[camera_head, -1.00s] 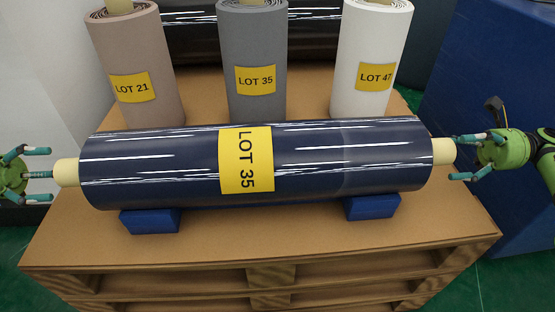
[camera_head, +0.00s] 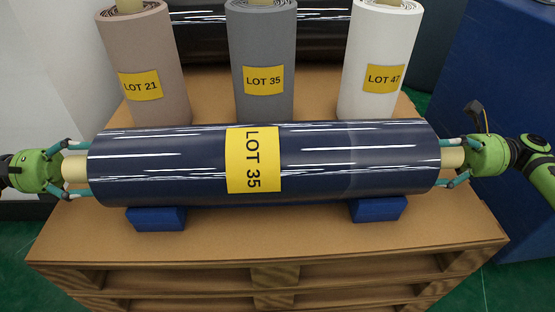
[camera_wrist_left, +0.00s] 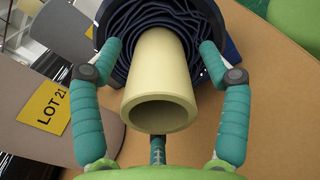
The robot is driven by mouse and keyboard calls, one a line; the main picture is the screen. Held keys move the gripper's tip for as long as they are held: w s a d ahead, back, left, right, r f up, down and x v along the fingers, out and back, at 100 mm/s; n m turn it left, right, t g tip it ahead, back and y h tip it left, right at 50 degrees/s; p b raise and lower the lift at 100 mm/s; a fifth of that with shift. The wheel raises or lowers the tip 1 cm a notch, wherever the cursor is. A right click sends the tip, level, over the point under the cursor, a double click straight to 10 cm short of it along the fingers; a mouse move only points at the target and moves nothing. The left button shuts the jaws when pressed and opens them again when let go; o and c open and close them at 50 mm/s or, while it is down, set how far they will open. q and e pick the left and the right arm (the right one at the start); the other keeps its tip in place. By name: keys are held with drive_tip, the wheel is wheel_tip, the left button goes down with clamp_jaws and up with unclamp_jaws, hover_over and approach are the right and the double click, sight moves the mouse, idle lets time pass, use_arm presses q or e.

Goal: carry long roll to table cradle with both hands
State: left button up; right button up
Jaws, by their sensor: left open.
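The long roll (camera_head: 320,165) is wrapped in shiny dark blue film with a yellow LOT 35 label. It lies level across two blue blocks (camera_head: 156,218) on the pallet. My left gripper (camera_head: 80,170) is open, its fingers around the pale core end (camera_head: 75,169) at the roll's left. In the left wrist view the core (camera_wrist_left: 160,85) sticks out between the spread fingers, with gaps at the sides. My right gripper (camera_head: 455,163) has its fingers around the right core end (camera_head: 453,158); whether they grip it is unclear. No table cradle can be made out.
Three upright rolls stand behind on the wooden pallet (camera_head: 270,235): brown (camera_head: 150,60), grey (camera_head: 262,50) and white (camera_head: 380,55). A dark wrapped roll (camera_head: 200,40) lies behind them. A blue box-like block (camera_head: 505,100) stands at the right.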

use_arm(q)
drive_tip(key=shift+d, duration=0.15)
use_arm(e)
drive_tip(key=shift+a, duration=0.15)
use_arm(q)
clamp_jaws()
use_arm(e)
clamp_jaws()
